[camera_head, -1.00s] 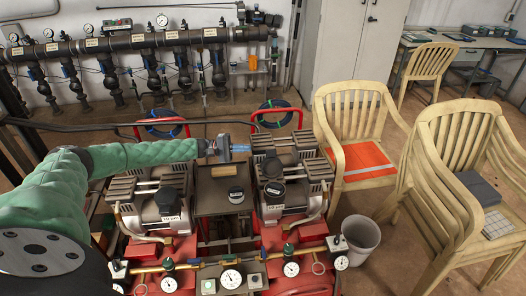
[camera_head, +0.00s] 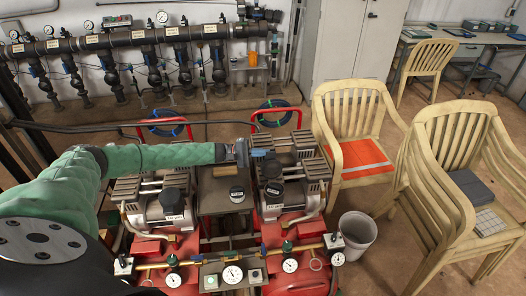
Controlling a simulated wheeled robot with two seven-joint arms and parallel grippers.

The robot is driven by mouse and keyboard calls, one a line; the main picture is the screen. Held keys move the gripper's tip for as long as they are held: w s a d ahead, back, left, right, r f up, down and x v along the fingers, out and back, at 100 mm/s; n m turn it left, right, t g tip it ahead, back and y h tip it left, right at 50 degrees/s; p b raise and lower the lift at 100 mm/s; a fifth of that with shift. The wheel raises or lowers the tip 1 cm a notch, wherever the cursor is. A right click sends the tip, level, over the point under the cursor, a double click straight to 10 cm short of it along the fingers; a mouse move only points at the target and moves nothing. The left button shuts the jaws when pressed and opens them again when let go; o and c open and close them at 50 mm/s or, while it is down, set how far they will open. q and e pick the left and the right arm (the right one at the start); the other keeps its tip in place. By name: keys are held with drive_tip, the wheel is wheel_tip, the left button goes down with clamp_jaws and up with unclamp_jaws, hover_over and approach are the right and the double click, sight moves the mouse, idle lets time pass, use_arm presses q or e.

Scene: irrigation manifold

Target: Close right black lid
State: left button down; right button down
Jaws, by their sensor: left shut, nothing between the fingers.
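A round black lid (camera_head: 273,188) sits on the right-hand grey compressor (camera_head: 292,201); I cannot tell whether it is fully closed. A similar black lid (camera_head: 170,197) is on the left-hand compressor (camera_head: 152,206). My left gripper (camera_head: 262,153), with blue fingertips, comes in from the left on a green-sleeved arm. It is shut and empty, above the rear of the right compressor and behind its black lid, not touching that lid. My right gripper is out of view.
Pressure gauges (camera_head: 232,274) and brass pipes line the front. Red bars and blue hose coils (camera_head: 273,113) stand behind. Wooden chairs (camera_head: 350,120) and a grey bin (camera_head: 355,234) are to the right.

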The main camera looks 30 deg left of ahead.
use_arm(q)
drive_tip(key=shift+s+d+r, duration=0.1)
drive_tip(key=shift+s+d, duration=0.05)
drive_tip(key=shift+s, duration=0.1)
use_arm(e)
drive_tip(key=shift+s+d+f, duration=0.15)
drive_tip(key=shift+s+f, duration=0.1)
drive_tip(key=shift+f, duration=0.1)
